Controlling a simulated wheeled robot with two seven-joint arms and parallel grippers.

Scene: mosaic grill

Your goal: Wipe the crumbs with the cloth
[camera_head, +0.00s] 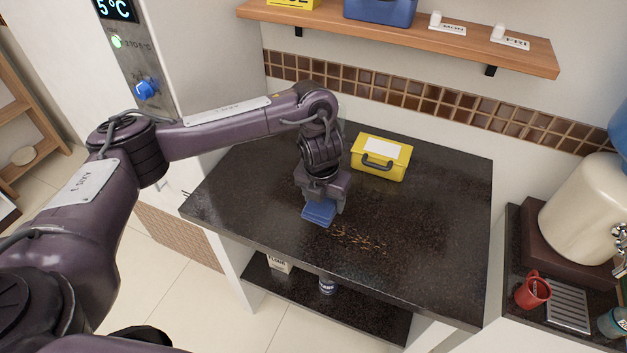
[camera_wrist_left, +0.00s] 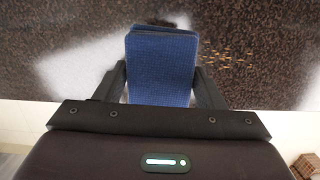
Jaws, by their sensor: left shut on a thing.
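A blue cloth (camera_head: 319,213) is held in my left gripper (camera_head: 322,200) over the dark counter (camera_head: 430,235). In the left wrist view the cloth (camera_wrist_left: 162,65) sits between the two fingers of the left gripper (camera_wrist_left: 162,85), which is shut on it. Light brown crumbs (camera_head: 358,240) are scattered on the counter, just right of the cloth in the head view. The crumbs (camera_wrist_left: 233,57) also show to the right of the cloth in the left wrist view. I cannot tell whether the cloth touches the counter. My right gripper is not in view.
A yellow box (camera_head: 368,172) with a handle stands at the back of the counter, right of my left wrist. A wooden shelf (camera_head: 400,32) hangs above. A red mug (camera_head: 532,292) stands on a separate surface at right. The counter's right part is clear.

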